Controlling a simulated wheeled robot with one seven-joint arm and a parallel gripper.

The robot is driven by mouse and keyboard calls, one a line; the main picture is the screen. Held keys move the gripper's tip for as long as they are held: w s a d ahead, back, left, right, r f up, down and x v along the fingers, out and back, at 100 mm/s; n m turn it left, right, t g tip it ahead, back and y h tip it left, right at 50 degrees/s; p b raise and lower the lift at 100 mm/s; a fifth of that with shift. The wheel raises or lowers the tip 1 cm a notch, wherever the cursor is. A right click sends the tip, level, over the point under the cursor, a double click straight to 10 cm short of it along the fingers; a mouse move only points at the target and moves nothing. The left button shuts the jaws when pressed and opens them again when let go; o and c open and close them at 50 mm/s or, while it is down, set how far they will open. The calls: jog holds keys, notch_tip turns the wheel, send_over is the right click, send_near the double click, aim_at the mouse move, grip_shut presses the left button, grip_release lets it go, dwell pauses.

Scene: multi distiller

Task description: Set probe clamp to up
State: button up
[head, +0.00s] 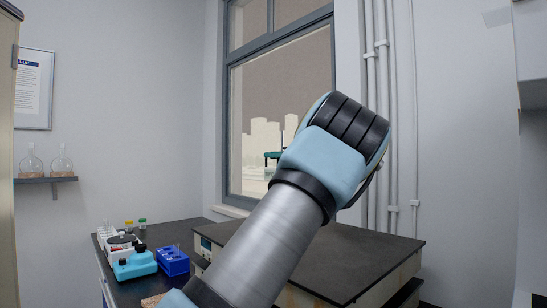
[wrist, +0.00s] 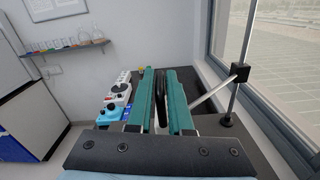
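In the wrist view a thin upright metal rod (wrist: 247,40) stands at the right, carrying a black clamp block (wrist: 240,72). A pale arm (wrist: 212,96) slants from the block down and left, behind the right finger of my gripper (wrist: 162,90). The teal fingers are parallel with a narrow gap between them. A dark upright piece (wrist: 162,108) shows in that gap, apparently at the arm's end; whether the fingers touch it I cannot tell. In the head view my arm hides most of the stand; a teal fingertip part (head: 272,156) shows beside the window.
Blue-and-white bench devices (head: 135,263) and a blue tube rack (head: 173,261) stand on the dark bench left of my arm. The window (head: 280,110) is close behind the stand. A dark-topped box (head: 350,265) lies under my arm. A wall shelf (head: 48,180) holds flasks.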

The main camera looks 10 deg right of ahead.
grip_shut()
dwell(1.0)
